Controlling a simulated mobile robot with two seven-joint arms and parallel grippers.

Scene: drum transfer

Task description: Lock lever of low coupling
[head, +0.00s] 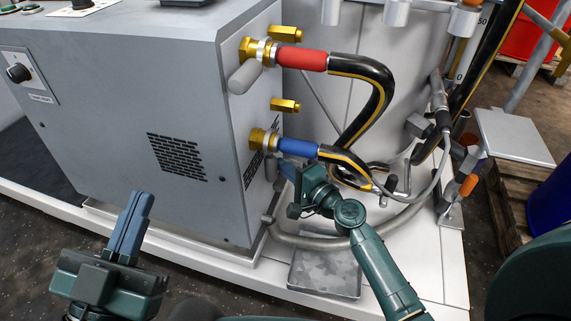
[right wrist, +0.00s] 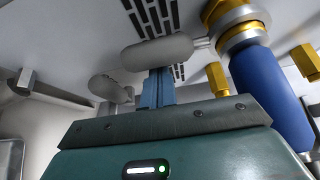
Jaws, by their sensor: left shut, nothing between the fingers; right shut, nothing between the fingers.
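The low coupling (head: 262,140) is a brass fitting on the grey cabinet's side, joined to a blue sleeve (head: 298,147). In the right wrist view, its lever (right wrist: 157,52) is a rounded grey grip on a thin rod beside the brass collar (right wrist: 235,22). My right gripper (head: 284,168) is shut and empty just below the low coupling. In the right wrist view its fingertips (right wrist: 158,76) are close against the lever's underside in the picture; I cannot tell whether they touch. My left gripper (head: 138,200) is shut and empty in front of the cabinet, well away from the coupling.
The upper coupling (head: 254,50) has a red sleeve (head: 302,58) and a grey lever (head: 244,77). A black and yellow hose (head: 376,92) loops right of the cabinet (head: 110,80). A grey pipe fitting (head: 268,219) sits low on the cabinet. A metal plate (head: 325,276) lies below.

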